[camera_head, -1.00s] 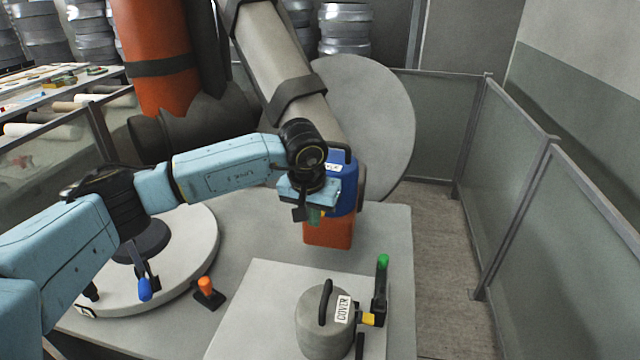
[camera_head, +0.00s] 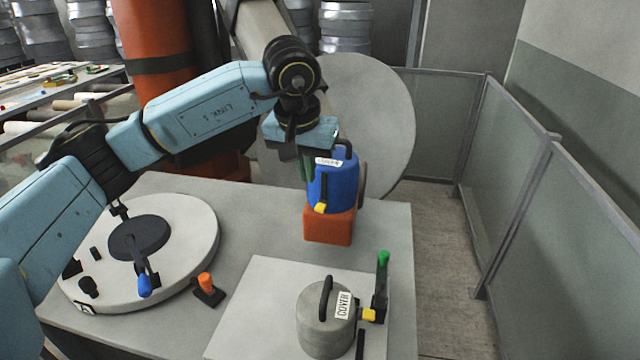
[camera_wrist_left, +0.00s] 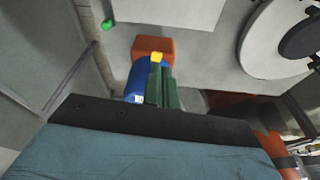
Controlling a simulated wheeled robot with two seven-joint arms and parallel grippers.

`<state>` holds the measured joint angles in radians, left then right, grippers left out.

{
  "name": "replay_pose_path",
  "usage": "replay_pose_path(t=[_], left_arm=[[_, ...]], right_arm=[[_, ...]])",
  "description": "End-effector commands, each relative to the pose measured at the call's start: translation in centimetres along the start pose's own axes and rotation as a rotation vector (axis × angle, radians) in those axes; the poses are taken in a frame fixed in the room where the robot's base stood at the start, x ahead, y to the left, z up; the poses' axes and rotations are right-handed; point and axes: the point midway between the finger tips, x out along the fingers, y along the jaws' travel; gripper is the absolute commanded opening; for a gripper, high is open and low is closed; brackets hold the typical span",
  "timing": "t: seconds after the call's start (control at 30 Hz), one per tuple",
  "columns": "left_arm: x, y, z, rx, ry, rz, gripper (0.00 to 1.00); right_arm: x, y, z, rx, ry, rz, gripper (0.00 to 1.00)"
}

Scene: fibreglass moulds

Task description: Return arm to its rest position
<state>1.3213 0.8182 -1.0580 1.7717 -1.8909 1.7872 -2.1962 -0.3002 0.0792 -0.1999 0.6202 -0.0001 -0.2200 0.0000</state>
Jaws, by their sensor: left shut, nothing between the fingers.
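My left arm reaches in from the left in the head view. Its gripper (camera_head: 304,166) points down just left of the blue cylinder (camera_head: 340,183), which stands on an orange block (camera_head: 329,227). In the left wrist view the green fingers (camera_wrist_left: 163,88) are together and empty. There they overlap the view of the blue cylinder (camera_wrist_left: 136,80), and whether they touch it I cannot tell. My right gripper is not in view.
A grey cover (camera_head: 321,325) with a black handle sits on a pale plate (camera_head: 255,290) at the front. A green-topped lever (camera_head: 382,272) stands beside it. A round white disc (camera_head: 190,222) is at the left, near an orange-topped peg (camera_head: 206,285). Partition panels (camera_head: 590,190) stand at the right.

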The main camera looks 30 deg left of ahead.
Motion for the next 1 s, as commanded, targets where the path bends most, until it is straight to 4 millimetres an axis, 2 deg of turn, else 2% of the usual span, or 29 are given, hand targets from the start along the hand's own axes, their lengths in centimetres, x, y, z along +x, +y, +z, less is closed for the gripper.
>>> replay_pose_path(t=[0.2,0.67,0.77,0.87,0.97,1.0], left_arm=[[-1.4,0.0,0.1,0.001,0.000,0.000,0.00],[-1.4,0.0,0.0,0.001,0.000,0.000,0.00],[-1.1,0.8,0.3,-0.001,-0.006,0.026,0.00],[0.1,3.7,1.3,-0.020,-0.030,0.138,0.00],[1.3,9.2,3.7,-0.083,-0.100,0.360,0.00],[1.4,11.7,4.9,-0.126,-0.145,0.470,0.00]], right_arm=[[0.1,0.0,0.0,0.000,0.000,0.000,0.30],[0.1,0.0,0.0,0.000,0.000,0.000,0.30],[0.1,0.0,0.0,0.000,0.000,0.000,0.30],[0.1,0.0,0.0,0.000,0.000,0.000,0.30],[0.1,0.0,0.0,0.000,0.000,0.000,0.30],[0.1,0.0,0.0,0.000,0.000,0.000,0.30]])
